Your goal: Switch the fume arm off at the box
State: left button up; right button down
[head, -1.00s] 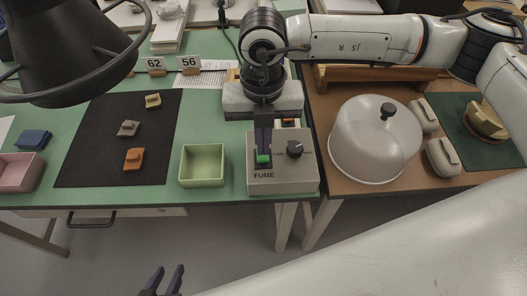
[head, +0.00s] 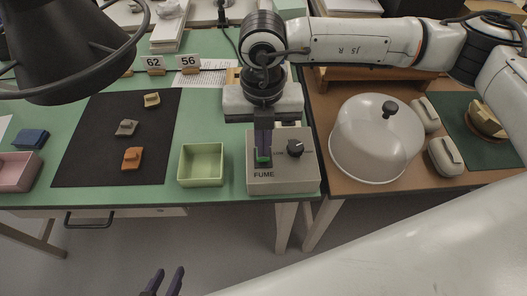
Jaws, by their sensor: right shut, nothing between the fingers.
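The grey box marked FUME (head: 283,184) stands at the front right of the green table. My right gripper (head: 264,154) is shut and empty and points down at the switch. Its fingertips cover part of the switch; I cannot tell if they touch it. The black fume hood (head: 65,50) hangs at the upper left. My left gripper (head: 163,283) is open and empty at the bottom, in front of the table.
A green tray (head: 201,182) stands left of the box. A dark mat (head: 90,168) holds several sherds. Number cards (head: 188,63) stand behind. On the brown table to the right are a white dome (head: 375,150) and two pale blocks (head: 444,157).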

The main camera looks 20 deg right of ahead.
jog(key=shift+f+b, duration=0.55)
jog(key=shift+f, duration=0.05)
jog(key=shift+r, duration=0.1)
notch_tip(320, 180, up, 7)
jog(key=p, duration=0.3)
jog(key=shift+p, duration=0.3)
dwell(0.4)
dwell(0.4)
